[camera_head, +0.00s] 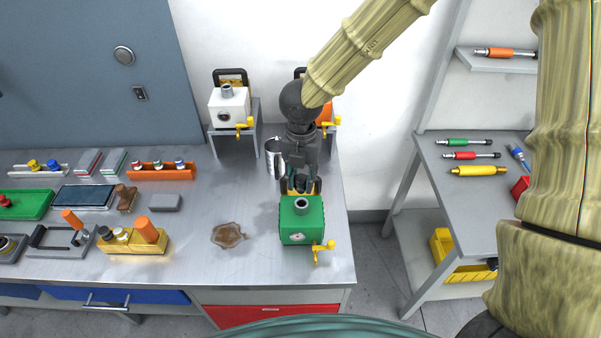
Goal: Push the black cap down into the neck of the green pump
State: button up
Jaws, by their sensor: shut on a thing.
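The green pump (302,232) stands upright near the right front of the steel bench. Its round grey neck (302,204) sticks up from the top, and the dark mouth of the neck is visible. A yellow tap (318,252) is on its lower right front. My gripper (300,184) points down and appears just above and behind the neck. It is shut on a small dark thing, apparently the black cap, mostly hidden between the fingers. The gripper also overlaps the black and yellow parts behind the pump, so the exact gap to the neck cannot be told.
A metal jug (273,157) stands close left of my gripper. A white pump (229,107) and a partly hidden orange pump (325,112) stand on raised stands behind. A brown spill (229,235) lies left of the green pump. A yellow block with orange-handled tools (133,242) is further left.

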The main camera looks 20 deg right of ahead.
aim_at(301, 188)
jog(key=shift+f+b, duration=1.7)
jog(key=shift+f, duration=0.2)
